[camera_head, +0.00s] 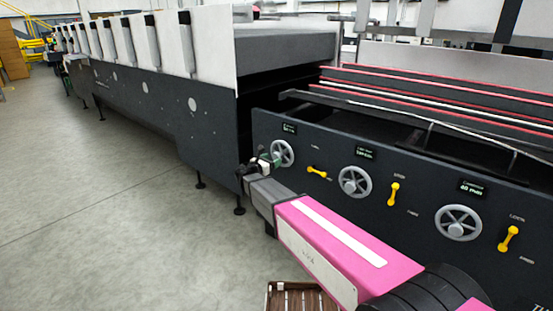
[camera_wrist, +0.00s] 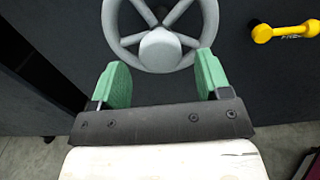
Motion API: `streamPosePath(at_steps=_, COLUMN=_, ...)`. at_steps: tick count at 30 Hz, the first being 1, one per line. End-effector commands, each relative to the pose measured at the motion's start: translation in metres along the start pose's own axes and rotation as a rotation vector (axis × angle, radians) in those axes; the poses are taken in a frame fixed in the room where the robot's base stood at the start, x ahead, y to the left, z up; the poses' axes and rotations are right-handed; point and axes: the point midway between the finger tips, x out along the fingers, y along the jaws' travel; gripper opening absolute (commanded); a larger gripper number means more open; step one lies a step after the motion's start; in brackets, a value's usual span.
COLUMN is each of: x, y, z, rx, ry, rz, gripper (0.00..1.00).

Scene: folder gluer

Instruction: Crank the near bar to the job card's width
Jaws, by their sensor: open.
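A grey spoked handwheel (camera_head: 282,152) sits at the left end of the dark machine panel. It also fills the top of the wrist view, with its round hub (camera_wrist: 165,48) near the middle. My gripper (camera_head: 268,161) is at this wheel. In the wrist view its green fingers (camera_wrist: 160,65) are open, one on each side below the hub, and hold nothing. I cannot tell if they touch the wheel. A small display (camera_head: 289,129) is above the wheel, too small to read surely. A yellow lever (camera_head: 317,172) beside it lies nearly level. I see no job card.
Two more handwheels, middle (camera_head: 354,182) and right (camera_head: 458,222), have yellow levers (camera_head: 394,194) (camera_head: 508,238) standing nearly upright. Red-edged bars (camera_head: 430,92) run above the panel. A brown slatted crate (camera_head: 300,299) is at the bottom. The floor (camera_head: 110,200) at left is clear.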

Motion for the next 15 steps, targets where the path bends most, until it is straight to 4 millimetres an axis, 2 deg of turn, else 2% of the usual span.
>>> streamPosePath(at_steps=1, x=0.010, y=0.001, z=0.000, rx=0.000, ry=0.000, rz=-0.001, gripper=0.70)
streamPosePath(at_steps=6, x=0.029, y=0.001, z=0.000, rx=0.001, ry=0.001, rz=-0.001, gripper=0.70)
streamPosePath(at_steps=15, x=0.039, y=0.000, z=0.000, rx=0.001, ry=0.001, rz=0.000, gripper=0.70)
